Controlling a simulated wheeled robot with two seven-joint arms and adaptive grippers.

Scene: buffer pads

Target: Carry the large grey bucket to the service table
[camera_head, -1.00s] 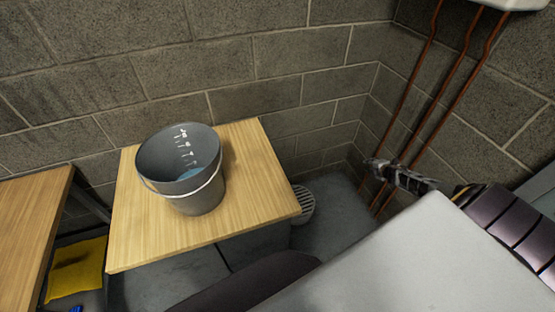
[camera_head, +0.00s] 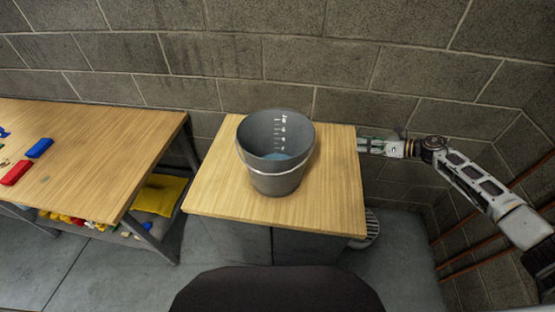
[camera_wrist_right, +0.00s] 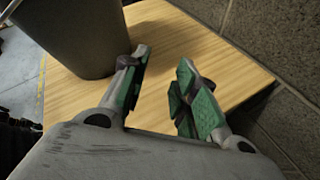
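The large grey bucket (camera_head: 276,165) stands upright on a small wooden table (camera_head: 335,210), with its pale handle lowered along its front. Some blue shows inside it near the bottom. My right gripper (camera_head: 362,146) is at the table's right edge, to the right of the bucket and apart from it. In the right wrist view my right gripper (camera_wrist_right: 160,85) is open with nothing between its green-padded fingers. The bucket (camera_wrist_right: 88,35) is beyond and left of the fingers there. My left gripper is not in view. Which table is the service table, I cannot tell.
A longer wooden table (camera_head: 90,150) on the left holds a blue block (camera_head: 39,148) and a red block (camera_head: 15,172). A yellow item (camera_head: 160,194) lies on its lower shelf. A block wall (camera_head: 290,55) stands behind. A white grated object (camera_head: 370,228) is on the floor.

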